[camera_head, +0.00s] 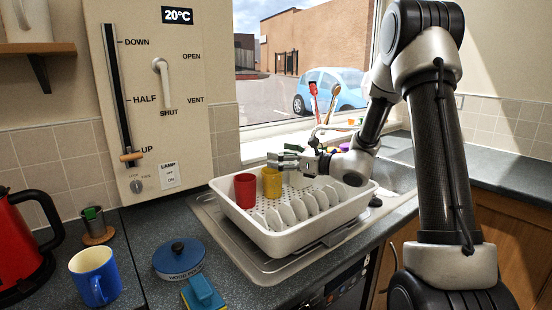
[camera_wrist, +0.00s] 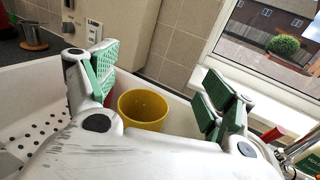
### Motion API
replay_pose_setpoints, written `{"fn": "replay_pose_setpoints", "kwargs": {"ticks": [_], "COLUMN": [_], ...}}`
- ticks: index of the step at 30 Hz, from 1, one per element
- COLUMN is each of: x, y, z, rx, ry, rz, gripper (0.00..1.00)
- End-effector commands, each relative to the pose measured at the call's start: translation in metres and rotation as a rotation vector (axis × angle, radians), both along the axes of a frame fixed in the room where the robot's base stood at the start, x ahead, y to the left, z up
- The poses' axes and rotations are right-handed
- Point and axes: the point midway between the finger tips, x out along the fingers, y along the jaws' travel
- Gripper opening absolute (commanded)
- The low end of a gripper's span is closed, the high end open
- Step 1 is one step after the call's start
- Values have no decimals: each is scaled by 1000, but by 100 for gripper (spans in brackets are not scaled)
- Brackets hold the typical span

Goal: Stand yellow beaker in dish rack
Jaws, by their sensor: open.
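The yellow beaker (camera_head: 272,183) stands upright in the white dish rack (camera_head: 283,241), at its back, just right of a red beaker (camera_head: 245,190). My gripper (camera_head: 284,160) is above the rack, its fingers over or close behind the yellow beaker's rim. In the wrist view the yellow beaker (camera_wrist: 143,108) shows its open mouth, beyond and between the spread green-padded fingers of my gripper (camera_wrist: 160,95). The fingers are apart and hold nothing. The beaker's lower part is hidden by my gripper body there.
A blue mug (camera_head: 95,276), a blue-lidded pot (camera_head: 179,257) and a red kettle (camera_head: 22,245) are on the counter at left. The tap (camera_head: 322,132) and sink lie behind and right of the rack.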

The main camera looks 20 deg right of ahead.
Motion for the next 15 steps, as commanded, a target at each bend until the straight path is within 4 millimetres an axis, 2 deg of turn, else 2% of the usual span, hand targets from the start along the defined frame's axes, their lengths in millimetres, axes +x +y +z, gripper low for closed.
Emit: {"fn": "replay_pose_setpoints", "kwargs": {"ticks": [1, 6, 10, 15], "x": [-8, -37, -55, -68], "y": [-11, -40, -57, -70], "z": [0, 1, 1, 1], "rx": [1, 1, 0, 1], "ry": [1, -1, -1, -2], "rz": [-7, -6, -4, -3], "gripper": [84, 84, 84, 84]}}
